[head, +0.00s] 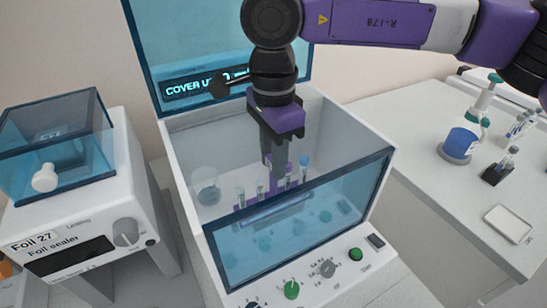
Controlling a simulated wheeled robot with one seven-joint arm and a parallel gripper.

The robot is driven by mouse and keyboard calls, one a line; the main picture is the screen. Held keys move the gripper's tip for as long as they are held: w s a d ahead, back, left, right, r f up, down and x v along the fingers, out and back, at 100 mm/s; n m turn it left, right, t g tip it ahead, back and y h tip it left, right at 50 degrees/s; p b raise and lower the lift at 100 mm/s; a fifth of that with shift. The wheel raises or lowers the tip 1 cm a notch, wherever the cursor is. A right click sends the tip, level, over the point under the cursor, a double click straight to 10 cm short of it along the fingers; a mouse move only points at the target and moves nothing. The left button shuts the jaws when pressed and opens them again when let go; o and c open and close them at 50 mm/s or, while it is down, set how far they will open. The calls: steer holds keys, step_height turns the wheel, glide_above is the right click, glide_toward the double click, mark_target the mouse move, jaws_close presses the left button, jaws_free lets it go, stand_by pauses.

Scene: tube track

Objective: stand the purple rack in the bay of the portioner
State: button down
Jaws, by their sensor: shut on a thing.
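The portioner (178,142) is the white box in the middle, with its blue clear cover raised at the back. A display on it reads in part "COVER U"; my arm hides the rest. The purple rack (289,196) is inside the bay, seen partly through the tinted front window (300,232). It carries several tubes, one with a blue cap (304,160). My gripper (277,178) points down into the bay and is shut on the rack's upright handle. I cannot tell whether the rack touches the bay floor.
A clear beaker (207,187) stands in the bay's left part. The foil sealer (75,215) is at left. On the right bench (430,190) are a blue container (460,144), a small dark tube holder (498,172) and a white tray (508,224). The portioner's walls surround my gripper.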

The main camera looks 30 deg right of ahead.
steer(key=shift+f+b, duration=0.3)
steer(key=c, duration=1.1)
jaws_free()
steer(key=shift+o, duration=0.2)
steer(key=shift+r, duration=0.1)
step_height(320, 180, up, 8)
steer(key=shift+f, duration=0.15)
